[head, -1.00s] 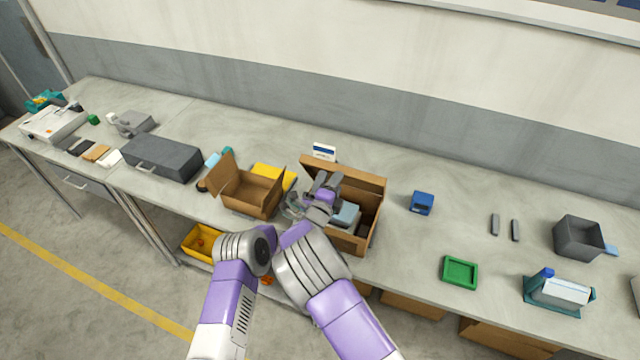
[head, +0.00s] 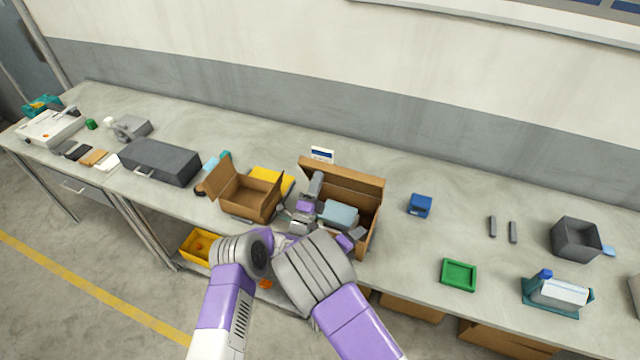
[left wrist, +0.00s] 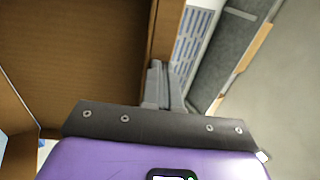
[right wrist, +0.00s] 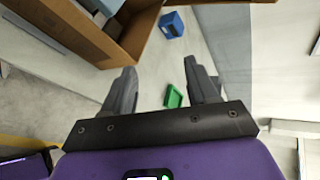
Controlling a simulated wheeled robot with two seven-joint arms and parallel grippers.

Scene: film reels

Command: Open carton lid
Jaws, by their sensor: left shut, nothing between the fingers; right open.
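The brown carton (head: 368,232) stands on the bench right of centre in the head view. Its lid (head: 350,180) stands raised along the back edge, and blue-grey boxes (head: 340,213) show in the opening. My left gripper (head: 317,176) is shut and empty at the carton's left side, its tips by the lid's left end. In the left wrist view its closed fingers (left wrist: 163,88) are beside a brown cardboard edge (left wrist: 166,30); contact is unclear. My right gripper (head: 357,236) is low at the carton's front; in the right wrist view its fingers (right wrist: 163,92) are apart and empty.
A smaller open brown box (head: 248,196) stands just left of the carton, with a yellow item (head: 270,178) behind it. A small sign (head: 321,154) stands behind the carton. A blue box (head: 420,206) and green tray (head: 459,275) lie to the right, with bare bench between.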

